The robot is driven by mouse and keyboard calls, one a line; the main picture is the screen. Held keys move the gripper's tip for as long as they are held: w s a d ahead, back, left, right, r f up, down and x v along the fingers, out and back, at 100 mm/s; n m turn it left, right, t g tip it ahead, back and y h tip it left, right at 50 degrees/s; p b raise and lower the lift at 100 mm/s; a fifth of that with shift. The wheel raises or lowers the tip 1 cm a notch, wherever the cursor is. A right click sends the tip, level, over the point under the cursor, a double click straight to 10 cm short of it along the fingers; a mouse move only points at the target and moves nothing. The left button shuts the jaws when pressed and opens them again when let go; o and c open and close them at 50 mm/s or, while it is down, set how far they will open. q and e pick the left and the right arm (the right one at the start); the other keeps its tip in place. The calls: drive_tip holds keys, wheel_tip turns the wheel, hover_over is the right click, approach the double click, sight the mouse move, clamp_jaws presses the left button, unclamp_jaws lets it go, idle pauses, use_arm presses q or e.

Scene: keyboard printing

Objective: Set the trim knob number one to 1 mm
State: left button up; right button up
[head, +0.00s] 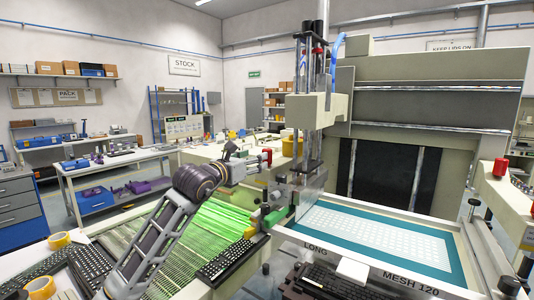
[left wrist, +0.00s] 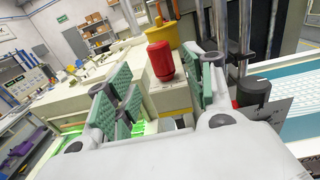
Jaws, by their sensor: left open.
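My left gripper (head: 258,160) reaches in from the lower left in the head view, beside the print head. In the left wrist view my left gripper (left wrist: 165,95) is open and empty, with green pads on its fingers. A black round knob (left wrist: 254,91) stands on the machine just right of the right finger, apart from the gap between the fingers. A pale plate (left wrist: 274,110) lies by its base; its marks are too small to read. I cannot tell whether this is trim knob number one. My right gripper is not in view.
A red knob-like part (left wrist: 160,61) shows beyond the gap between the fingers, before a yellow bucket (left wrist: 157,37). The print head's metal columns (head: 305,130) rise close to the right. A teal-framed screen (head: 440,262) lies to the right, and a black keyboard (head: 232,258) lies in front.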

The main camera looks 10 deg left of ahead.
use_arm(q)
drive_tip(key=shift+p+x, duration=1.4)
drive_tip(key=shift+x, duration=2.95)
drive_tip(key=c, duration=1)
